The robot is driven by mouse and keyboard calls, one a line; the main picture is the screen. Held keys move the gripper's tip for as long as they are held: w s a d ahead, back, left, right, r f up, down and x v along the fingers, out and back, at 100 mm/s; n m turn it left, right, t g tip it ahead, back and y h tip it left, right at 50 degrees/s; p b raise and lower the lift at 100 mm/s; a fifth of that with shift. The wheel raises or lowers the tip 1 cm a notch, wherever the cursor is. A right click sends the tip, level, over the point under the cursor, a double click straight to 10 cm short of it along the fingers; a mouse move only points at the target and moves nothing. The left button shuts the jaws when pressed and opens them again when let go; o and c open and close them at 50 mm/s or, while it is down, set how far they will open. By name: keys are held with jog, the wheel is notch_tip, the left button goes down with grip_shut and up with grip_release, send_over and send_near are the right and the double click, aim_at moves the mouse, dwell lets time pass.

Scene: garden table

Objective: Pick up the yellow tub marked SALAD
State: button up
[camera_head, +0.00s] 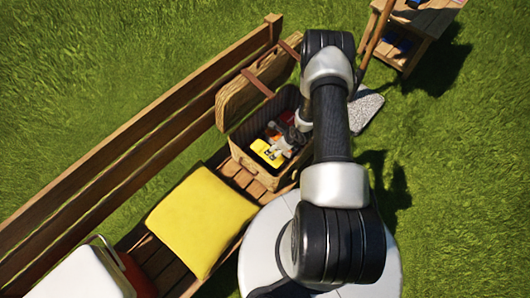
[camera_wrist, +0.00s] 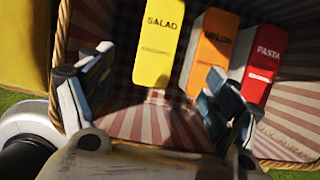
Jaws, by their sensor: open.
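The yellow tub marked SALAD (camera_wrist: 158,42) stands in an open wicker picnic basket (camera_wrist: 63,40). In the head view the yellow tub (camera_head: 266,152) shows near the front of the basket, beside my gripper (camera_head: 283,140). In the wrist view my gripper (camera_wrist: 160,65) is open, with one finger to the left of the tub and one to the right. Nothing is between the fingers at their tips; the tub is just beyond them. In the head view my arm hides part of the basket.
An orange tub marked MELON (camera_wrist: 211,50) stands right of the yellow tub, near the right finger. A red tub marked PASTA (camera_wrist: 262,62) is farther right. The basket sits on a wooden bench (camera_head: 160,262) with a yellow cushion (camera_head: 202,220); its raised lid (camera_head: 245,90) stands behind.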

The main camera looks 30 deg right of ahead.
jog(key=b+x, duration=0.3)
jog(key=x, duration=0.5)
jog(key=shift+a+f, duration=0.1)
jog(key=shift+f, duration=0.35)
jog(key=shift+b+x, duration=1.55)
jog(key=shift+x, duration=1.5)
jog(key=c, duration=1.5)
jog(key=shift+w+r, duration=0.1)
jog(key=shift+r, duration=0.1)
